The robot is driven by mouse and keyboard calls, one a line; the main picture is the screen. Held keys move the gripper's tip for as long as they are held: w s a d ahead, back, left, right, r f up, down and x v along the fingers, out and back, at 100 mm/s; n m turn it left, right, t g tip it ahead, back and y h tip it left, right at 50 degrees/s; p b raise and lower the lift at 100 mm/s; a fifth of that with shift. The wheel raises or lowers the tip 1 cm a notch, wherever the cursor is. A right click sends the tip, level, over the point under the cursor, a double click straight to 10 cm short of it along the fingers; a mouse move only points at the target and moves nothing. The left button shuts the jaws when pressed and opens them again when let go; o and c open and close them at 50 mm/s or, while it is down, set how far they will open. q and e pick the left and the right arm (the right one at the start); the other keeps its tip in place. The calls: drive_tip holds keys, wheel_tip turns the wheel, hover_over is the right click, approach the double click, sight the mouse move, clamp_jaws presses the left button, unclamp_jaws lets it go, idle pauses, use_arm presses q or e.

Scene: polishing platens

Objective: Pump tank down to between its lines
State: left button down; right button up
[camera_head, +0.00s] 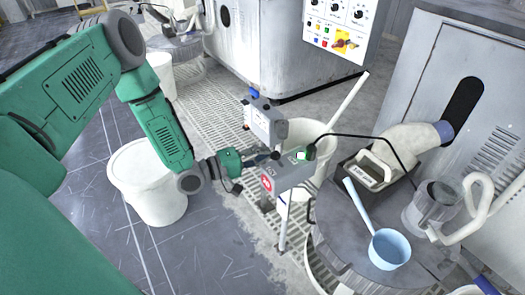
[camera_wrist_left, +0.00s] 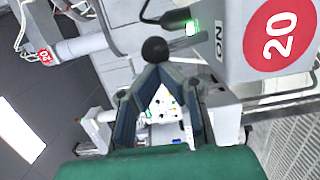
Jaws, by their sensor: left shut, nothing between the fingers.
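My left gripper (camera_head: 262,158) reaches in from the left to a grey switch box (camera_head: 290,174) with a red round label; its fingers are shut with nothing between them. In the left wrist view the closed fingertips (camera_wrist_left: 158,72) are just below a black ball knob (camera_wrist_left: 155,49), and I cannot tell if they touch it. The box (camera_wrist_left: 228,50) reads ON and 20, beside a green light (camera_wrist_left: 191,28). A white open tub (camera_head: 318,133) with a long pale rod stands behind the box. I cannot make out level lines or liquid. My right gripper is not in view.
A lidded white bucket (camera_head: 148,180) stands on the dark floor at left. A control panel (camera_head: 343,28) is behind.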

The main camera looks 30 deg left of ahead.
use_arm(q)
drive_tip(key=w+g+p, duration=0.1)
drive_tip(key=p, duration=0.1)
drive_tip(key=w+d+r+g+y+p, duration=0.1)
drive_tip(key=p, duration=0.2)
drive_tip(key=r+g+y+p, duration=0.1)
drive_tip(key=g+p, duration=0.1)
drive_tip(key=shift+w+d+r+n+p, duration=0.2)
drive_tip(key=shift+w+n+p, duration=0.1)
drive_tip(key=shift+w, duration=0.1)
drive_tip(key=shift+w+d+f+g+y+p, duration=0.1)
drive_tip(key=shift+w+d+g+y+p, duration=0.2)
drive_tip(key=shift+w+g+y+p, duration=0.7)
drive_tip(key=shift+w+d+f+g, duration=0.1)
drive_tip(key=shift+g, duration=0.6)
drive_tip(key=shift+f, duration=0.15)
drive_tip(key=shift+r+p, duration=0.65)
drive_tip(key=shift+r, duration=0.25)
